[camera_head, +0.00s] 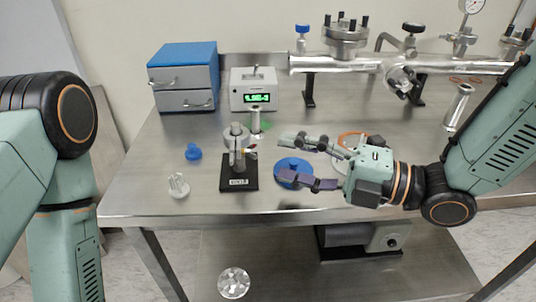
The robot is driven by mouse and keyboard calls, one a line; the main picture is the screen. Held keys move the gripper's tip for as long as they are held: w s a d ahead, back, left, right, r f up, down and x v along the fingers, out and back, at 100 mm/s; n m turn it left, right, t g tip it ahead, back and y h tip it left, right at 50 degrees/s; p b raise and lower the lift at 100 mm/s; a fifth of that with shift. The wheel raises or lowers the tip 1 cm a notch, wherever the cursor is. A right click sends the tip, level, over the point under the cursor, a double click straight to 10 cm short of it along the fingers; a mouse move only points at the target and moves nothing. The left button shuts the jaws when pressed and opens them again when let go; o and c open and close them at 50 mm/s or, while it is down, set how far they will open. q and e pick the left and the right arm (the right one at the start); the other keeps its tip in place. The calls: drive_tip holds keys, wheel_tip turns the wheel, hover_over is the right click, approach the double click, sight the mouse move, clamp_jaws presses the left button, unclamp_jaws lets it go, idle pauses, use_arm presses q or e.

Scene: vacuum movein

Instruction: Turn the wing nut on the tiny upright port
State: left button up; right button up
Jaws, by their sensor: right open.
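The small upright port (237,138) is a metal fitting standing on a black labelled base (239,178) near the middle of the table. A small clamp with a wing nut (249,153) seems to sit on its right side, too small to make out clearly. My right gripper (285,158) comes in from the right, open and empty. Its two fingers point left towards the port, with a gap between the fingertips and the port. Of my left arm, only links show at the left edge; its gripper is out of view.
A blue disc (293,168) lies under the right gripper. A blue knob (193,152) and a pale clamp-like part (179,186) lie left of the port. A gauge box (253,90), drawer unit (184,78) and steel pipe (340,64) stand behind.

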sight(256, 151)
drive_tip(key=shift+x, duration=0.8)
drive_tip(key=shift+b+x, duration=0.35)
drive_tip(key=shift+x, duration=0.6)
drive_tip(key=shift+w+a, duration=0.15)
drive_tip(key=shift+a, duration=0.4)
clamp_jaws()
drive_tip(key=m+p, duration=0.1)
drive_tip(key=p, duration=0.1)
drive_tip(key=m+h+p, duration=0.1)
drive_tip(key=p, duration=0.2)
drive_tip(key=shift+r+m+g, duration=0.35)
drive_tip(key=shift+m+g, duration=0.05)
drive_tip(key=shift+w+f+m+p, duration=0.1)
drive_tip(key=shift+f+m+p, duration=0.05)
drive_tip(key=shift+m+p, duration=0.3)
